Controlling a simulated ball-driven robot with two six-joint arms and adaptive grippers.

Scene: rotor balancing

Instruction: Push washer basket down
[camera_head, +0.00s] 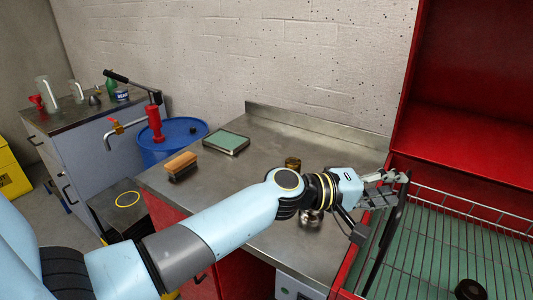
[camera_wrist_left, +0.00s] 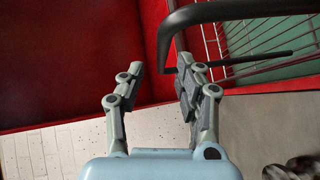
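The washer basket (camera_head: 470,213) is a wire basket inside the red parts washer at the right of the head view. Its wires also show at the top right of the left wrist view (camera_wrist_left: 262,38). A black bar handle (camera_head: 386,236) stands at its left side; in the wrist view the handle (camera_wrist_left: 215,12) bends just past my fingertips. My left gripper (camera_head: 385,183) is at the handle's upper end. In the wrist view the gripper (camera_wrist_left: 160,78) has its two fingers apart with nothing between them. Whether a finger touches the handle I cannot tell. My right gripper is out of view.
A dark round part (camera_head: 470,289) lies in the basket. The red washer lid (camera_head: 470,90) stands open behind. On the steel bench (camera_head: 250,185) are a brush (camera_head: 181,165), a green-topped tray (camera_head: 226,143) and a brass part (camera_head: 292,163). A blue drum (camera_head: 180,138) stands left.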

